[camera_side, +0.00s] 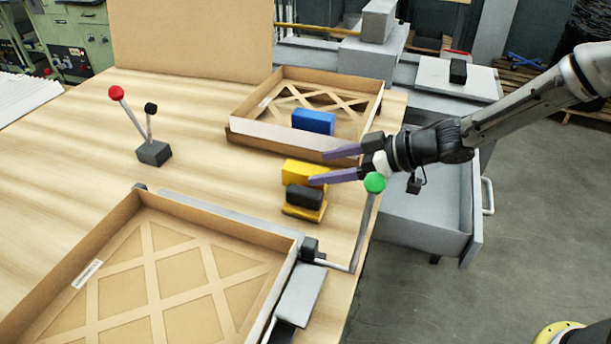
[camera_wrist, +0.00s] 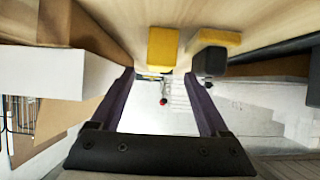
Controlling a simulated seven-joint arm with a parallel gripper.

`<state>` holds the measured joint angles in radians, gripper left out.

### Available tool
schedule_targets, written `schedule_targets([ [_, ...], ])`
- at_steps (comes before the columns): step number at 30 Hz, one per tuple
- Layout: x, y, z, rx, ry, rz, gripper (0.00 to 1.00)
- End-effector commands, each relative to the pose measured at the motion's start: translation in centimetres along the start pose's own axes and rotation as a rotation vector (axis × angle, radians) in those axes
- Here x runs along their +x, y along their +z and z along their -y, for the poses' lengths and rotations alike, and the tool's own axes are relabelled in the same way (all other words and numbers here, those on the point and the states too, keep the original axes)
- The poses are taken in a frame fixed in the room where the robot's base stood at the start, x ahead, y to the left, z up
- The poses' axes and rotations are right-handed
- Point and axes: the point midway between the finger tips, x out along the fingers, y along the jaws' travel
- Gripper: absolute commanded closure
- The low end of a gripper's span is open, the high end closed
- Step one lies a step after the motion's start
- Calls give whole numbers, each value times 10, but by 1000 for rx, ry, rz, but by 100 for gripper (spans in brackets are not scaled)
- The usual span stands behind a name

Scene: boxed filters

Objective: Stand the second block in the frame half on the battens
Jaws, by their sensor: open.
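A plain yellow block (camera_side: 302,171) stands on the wooden table between two cardboard frames; it also shows in the wrist view (camera_wrist: 162,48). A blue block (camera_side: 313,122) stands in the far frame half (camera_side: 258,137), over its crossed battens (camera_side: 290,97). The near frame half (camera_side: 172,201) also has crossed battens (camera_side: 155,270) and holds no block. My gripper (camera_side: 318,167) is open, with purple fingers. In the wrist view its fingertips (camera_wrist: 158,74) are spread on either side of the yellow block, which appears just beyond them. I cannot tell whether they touch it.
A black piece on a yellow base (camera_side: 305,198) sits close to the yellow block. A green-knobbed lever (camera_side: 374,183) rises near my gripper at the table edge. A red-and-black-knobbed lever unit (camera_side: 153,152) stands at left. The table's left middle is clear.

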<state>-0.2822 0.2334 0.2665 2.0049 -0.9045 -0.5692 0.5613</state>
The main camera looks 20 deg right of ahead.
Motion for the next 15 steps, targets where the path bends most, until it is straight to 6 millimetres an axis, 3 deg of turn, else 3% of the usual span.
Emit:
schedule_targets([
  [10,45,1,0,0,-1,2,21],
  [15,55,0,0,1,0,1,21],
])
